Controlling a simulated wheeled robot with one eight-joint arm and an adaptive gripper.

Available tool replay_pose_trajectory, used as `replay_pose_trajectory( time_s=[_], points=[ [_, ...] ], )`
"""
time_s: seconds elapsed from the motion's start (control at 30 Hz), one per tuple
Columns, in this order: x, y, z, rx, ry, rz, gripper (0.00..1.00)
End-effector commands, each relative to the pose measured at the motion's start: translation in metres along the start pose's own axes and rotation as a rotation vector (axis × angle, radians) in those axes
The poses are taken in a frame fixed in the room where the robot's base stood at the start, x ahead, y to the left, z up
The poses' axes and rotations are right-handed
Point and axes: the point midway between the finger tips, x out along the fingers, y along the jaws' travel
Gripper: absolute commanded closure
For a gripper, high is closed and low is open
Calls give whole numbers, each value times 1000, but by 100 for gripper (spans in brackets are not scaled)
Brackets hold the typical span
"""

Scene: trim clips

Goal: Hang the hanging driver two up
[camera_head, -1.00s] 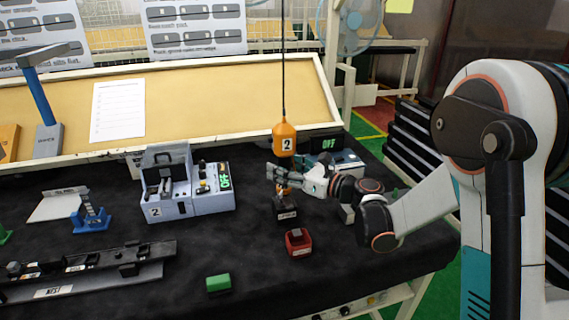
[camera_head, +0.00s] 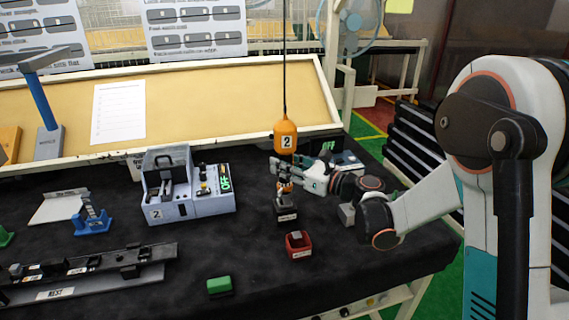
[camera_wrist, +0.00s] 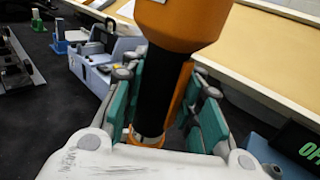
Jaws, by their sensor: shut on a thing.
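The hanging driver two hangs upright on a dark cord above the right part of the bench. Its orange top (camera_head: 285,138) bears a white label "2". In the wrist view its orange body (camera_wrist: 185,22) is above a black grip (camera_wrist: 157,90). My gripper (camera_head: 285,172) is shut on the driver below the orange top. In the wrist view the teal-padded fingers (camera_wrist: 165,100) stand on both sides of the black grip. A black block with a label (camera_head: 286,212) is directly below my gripper; I cannot tell whether it touches the driver.
A red box (camera_head: 298,245) stands in front of the black block. A green block (camera_head: 219,286) lies near the front. A long dark rail (camera_head: 90,265) lies front left.

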Motion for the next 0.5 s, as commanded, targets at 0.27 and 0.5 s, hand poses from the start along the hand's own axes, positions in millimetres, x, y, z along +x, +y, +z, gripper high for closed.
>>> replay_pose_trajectory(
  time_s=[0.27, 0.5],
  points=[
    [0, 0, 56, -1, 0, 0, 100],
    [0, 1, 100, -1, 1, 1, 100]
  ],
)
